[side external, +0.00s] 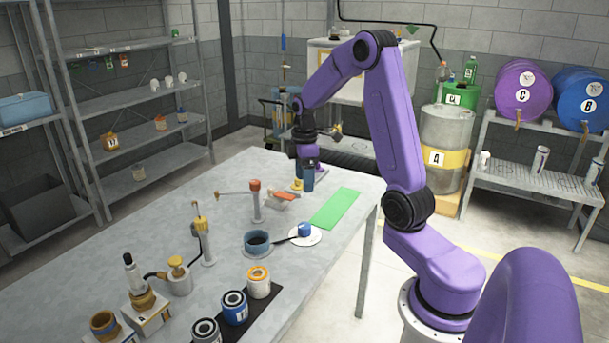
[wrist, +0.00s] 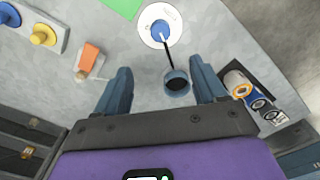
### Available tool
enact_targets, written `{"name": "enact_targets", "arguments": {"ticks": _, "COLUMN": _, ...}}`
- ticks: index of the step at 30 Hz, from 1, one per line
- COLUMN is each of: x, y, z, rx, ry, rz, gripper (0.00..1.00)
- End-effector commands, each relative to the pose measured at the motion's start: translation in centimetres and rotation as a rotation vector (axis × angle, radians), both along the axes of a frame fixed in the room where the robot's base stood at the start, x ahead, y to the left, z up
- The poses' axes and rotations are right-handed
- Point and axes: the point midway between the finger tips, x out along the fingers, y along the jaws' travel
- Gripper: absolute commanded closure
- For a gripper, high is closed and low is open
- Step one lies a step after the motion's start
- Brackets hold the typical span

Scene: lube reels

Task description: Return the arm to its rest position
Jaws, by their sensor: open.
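My purple arm reaches over the far part of the grey table (side external: 165,190). My gripper (side external: 303,178) hangs with its blue fingers pointing down, near a yellow knob (side external: 297,185) and the green mat (side external: 335,208). In the wrist view my gripper (wrist: 163,82) has its fingers wide apart, with nothing held between them. A dark blue cup (wrist: 176,84) shows between the fingers, apart from them. I cannot tell the exact gap between the fingertips and the table.
A white disc (side external: 316,237) carries a blue piece (side external: 304,230). An orange-tipped post (side external: 255,200), a pump-like post (side external: 204,235) and several cans (side external: 235,308) stand on the table. Drums (side external: 446,150) and shelves (side external: 140,95) stand beyond it.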

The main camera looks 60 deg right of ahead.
Motion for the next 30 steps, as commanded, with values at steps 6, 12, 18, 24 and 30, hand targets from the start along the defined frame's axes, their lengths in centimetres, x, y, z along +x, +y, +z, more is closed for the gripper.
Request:
{"name": "enact_targets", "arguments": {"ticks": 6, "x": 0.0, "y": 0.0, "z": 0.5, "rx": 0.0, "ry": 0.0, "rz": 0.0, "gripper": 0.29}}
{"name": "enact_targets", "arguments": {"ticks": 12, "x": 0.0, "y": 0.1, "z": 0.5, "rx": 0.0, "ry": 0.0, "rz": 0.0, "gripper": 0.29}}
{"name": "enact_targets", "arguments": {"ticks": 18, "x": 0.2, "y": 2.8, "z": 1.0, "rx": -0.001, "ry": -0.002, "rz": 0.022, "gripper": 0.29}}
{"name": "enact_targets", "arguments": {"ticks": 24, "x": -0.6, "y": 9.5, "z": 2.1, "rx": -0.001, "ry": -0.008, "rz": 0.066, "gripper": 0.29}}
{"name": "enact_targets", "arguments": {"ticks": 30, "x": -3.2, "y": 15.7, "z": 3.0, "rx": 0.001, "ry": -0.011, "rz": 0.106, "gripper": 0.29}}
